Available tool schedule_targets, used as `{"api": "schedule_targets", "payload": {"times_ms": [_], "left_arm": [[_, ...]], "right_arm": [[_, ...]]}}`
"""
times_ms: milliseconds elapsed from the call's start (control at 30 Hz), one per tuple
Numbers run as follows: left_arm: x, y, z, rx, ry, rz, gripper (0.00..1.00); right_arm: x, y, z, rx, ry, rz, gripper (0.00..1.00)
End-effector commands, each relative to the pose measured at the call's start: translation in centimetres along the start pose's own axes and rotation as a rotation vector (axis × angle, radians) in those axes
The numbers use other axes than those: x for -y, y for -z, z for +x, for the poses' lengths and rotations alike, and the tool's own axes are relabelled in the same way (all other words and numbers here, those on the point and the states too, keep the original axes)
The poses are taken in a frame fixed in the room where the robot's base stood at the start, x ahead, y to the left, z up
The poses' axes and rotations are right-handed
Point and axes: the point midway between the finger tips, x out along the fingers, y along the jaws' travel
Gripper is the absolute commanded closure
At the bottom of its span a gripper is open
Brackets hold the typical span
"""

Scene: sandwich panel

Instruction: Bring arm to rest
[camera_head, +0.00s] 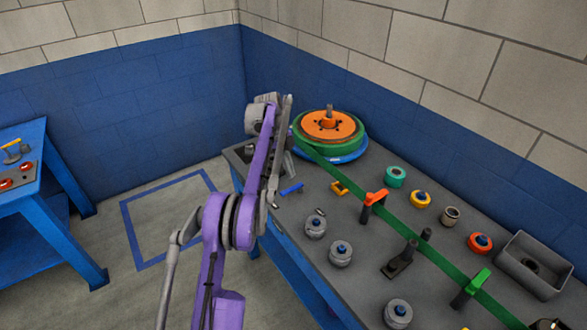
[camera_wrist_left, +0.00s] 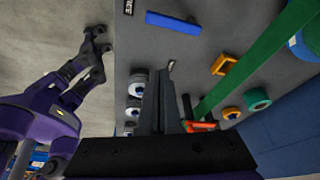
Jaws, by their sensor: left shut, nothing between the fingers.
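My left arm (camera_head: 212,265) is purple and rises from the bottom of the head view beside the left end of the grey-topped workbench (camera_head: 300,262). Its wrist is raised and bent over. The left gripper (camera_head: 272,203) points down near the bench's left edge. Its fingers are shut and empty. The closed fingers also show in the left wrist view (camera_wrist_left: 165,75), above the bench top.
An orange-topped reel (camera_head: 327,125) feeds a green strap (camera_head: 392,212) across the bench. A blue bar (camera_head: 291,189), a yellow bracket (camera_head: 339,188), several rollers and a grey bin (camera_head: 530,265) lie around it. A blue table (camera_head: 25,205) stands left, with open floor between.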

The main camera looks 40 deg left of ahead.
Motion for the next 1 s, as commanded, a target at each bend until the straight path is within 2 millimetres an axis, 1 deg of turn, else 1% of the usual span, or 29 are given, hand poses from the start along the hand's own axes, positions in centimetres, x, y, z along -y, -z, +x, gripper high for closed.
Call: {"api": "schedule_targets", "payload": {"times_ms": [267,367,467,567,600,667,700,800,867,900,967,1000], "left_arm": [[0.0,0.1,0.0,0.001,0.001,-0.003,1.0],[0.0,1.1,-0.3,0.012,0.005,-0.031,1.0],[-0.3,3.6,-0.9,0.039,0.02,-0.107,1.0],[-1.2,7.1,-1.5,0.078,0.049,-0.226,1.0],[-1.8,8.6,-1.6,0.093,0.065,-0.278,1.0],[-2.8,10.7,-1.8,0.113,0.092,-0.357,1.0],[-3.6,12.1,-1.8,0.125,0.112,-0.408,1.0],[-5.9,15.3,-1.6,0.146,0.166,-0.534,1.0],[-7.5,17.1,-1.3,0.153,0.201,-0.608,1.0],[-8.6,18.2,-1.1,0.155,0.227,-0.658,1.0],[-10.5,19.7,-0.5,0.155,0.265,-0.731,1.0],[-11.8,20.6,-0.1,0.152,0.291,-0.778,1.0]], "right_arm": [[0.0,0.0,0.0,0.0,0.0,0.0,0.05],[0.0,0.0,0.0,0.0,0.0,0.0,0.05],[0.0,0.0,0.0,0.0,0.0,0.0,0.05],[0.0,0.0,0.0,0.0,0.0,0.0,0.05],[0.0,0.0,0.0,0.0,0.0,0.0,0.05],[0.0,0.0,0.0,0.0,0.0,0.0,0.05],[0.0,0.0,0.0,0.0,0.0,0.0,0.05],[0.0,0.0,0.0,0.0,0.0,0.0,0.05],[0.0,0.0,0.0,0.0,0.0,0.0,0.05],[0.0,0.0,0.0,0.0,0.0,0.0,0.05],[0.0,0.0,0.0,0.0,0.0,0.0,0.05],[0.0,0.0,0.0,0.0,0.0,0.0,0.05]]}}
